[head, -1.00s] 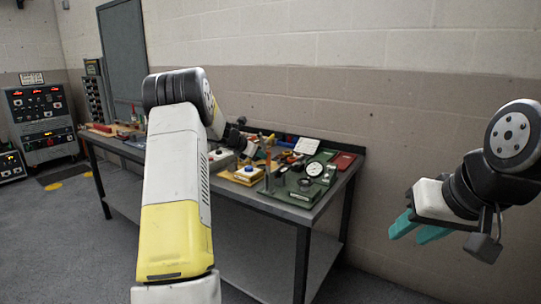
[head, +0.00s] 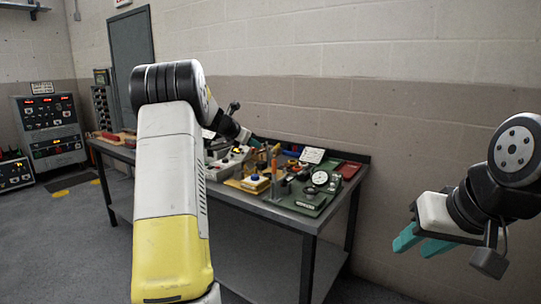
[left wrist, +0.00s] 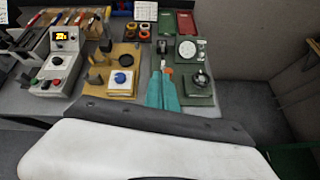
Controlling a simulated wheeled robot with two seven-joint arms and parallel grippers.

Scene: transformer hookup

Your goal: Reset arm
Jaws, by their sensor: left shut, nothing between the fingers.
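My left arm rises in front of the bench in the head view and bends over toward it. My left gripper (head: 250,140) is small and partly hidden there, above the bench items. In the left wrist view the left gripper's teal fingers (left wrist: 162,92) are together with nothing between them. They appear over the gap between a wooden board with a blue-knobbed block (left wrist: 122,80) and a green board with a dial gauge (left wrist: 189,50). My right gripper (head: 424,242) is at the right of the head view, its teal fingers apart and empty, away from the bench.
The workbench (head: 290,212) stands along the wall, crowded with parts. A grey control box (left wrist: 58,65) with an orange display sits at its left in the wrist view. Instrument racks (head: 50,130) stand at the far left. Floor before the racks is clear.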

